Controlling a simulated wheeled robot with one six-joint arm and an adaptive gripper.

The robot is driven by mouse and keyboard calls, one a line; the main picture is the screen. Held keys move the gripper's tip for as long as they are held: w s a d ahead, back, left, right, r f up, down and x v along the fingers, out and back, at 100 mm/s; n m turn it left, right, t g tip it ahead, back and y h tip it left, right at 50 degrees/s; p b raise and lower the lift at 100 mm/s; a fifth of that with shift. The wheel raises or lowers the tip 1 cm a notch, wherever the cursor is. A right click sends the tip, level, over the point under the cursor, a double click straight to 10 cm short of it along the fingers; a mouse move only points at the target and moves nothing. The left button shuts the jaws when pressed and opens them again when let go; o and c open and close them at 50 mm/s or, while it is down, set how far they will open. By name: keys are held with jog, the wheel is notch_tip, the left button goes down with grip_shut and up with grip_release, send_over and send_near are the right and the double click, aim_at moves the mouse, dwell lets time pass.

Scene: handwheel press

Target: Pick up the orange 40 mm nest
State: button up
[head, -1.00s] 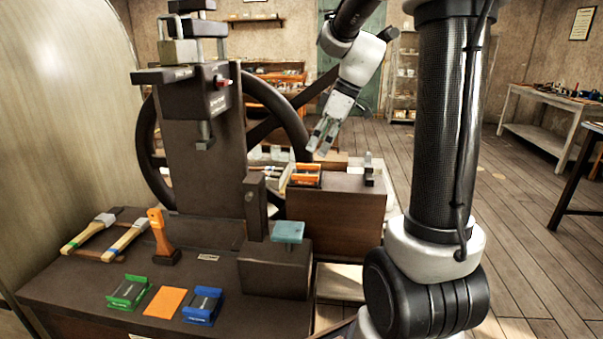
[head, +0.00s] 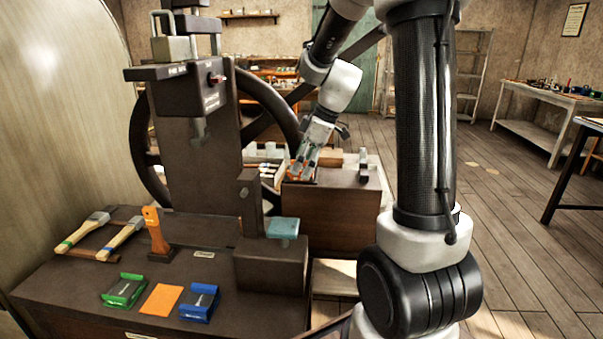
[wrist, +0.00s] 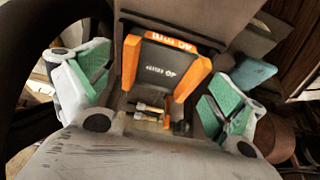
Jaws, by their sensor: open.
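The orange nest (wrist: 168,43), an orange frame with a dark middle and "40" lettering, sits on the brown block in the wrist view. It lies between the two green-padded fingers of my gripper (wrist: 156,103), which are spread wide on either side of it with a gap at each side. In the head view my gripper (head: 303,168) is down at the left end of the brown block (head: 335,208). There it covers most of the orange nest (head: 294,170), and only small bits of orange show.
The press (head: 195,150) with its large handwheel (head: 141,160) stands left of my gripper. A green nest (head: 124,290), an orange pad (head: 161,300) and a blue nest (head: 200,303) lie on the front bench. A small dark fixture (head: 363,166) stands on the block, right of my gripper.

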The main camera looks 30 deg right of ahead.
jog(key=shift+c, duration=0.4)
jog(key=c, duration=1.3)
jog(key=shift+c, duration=0.2)
jog(key=shift+r, duration=0.15)
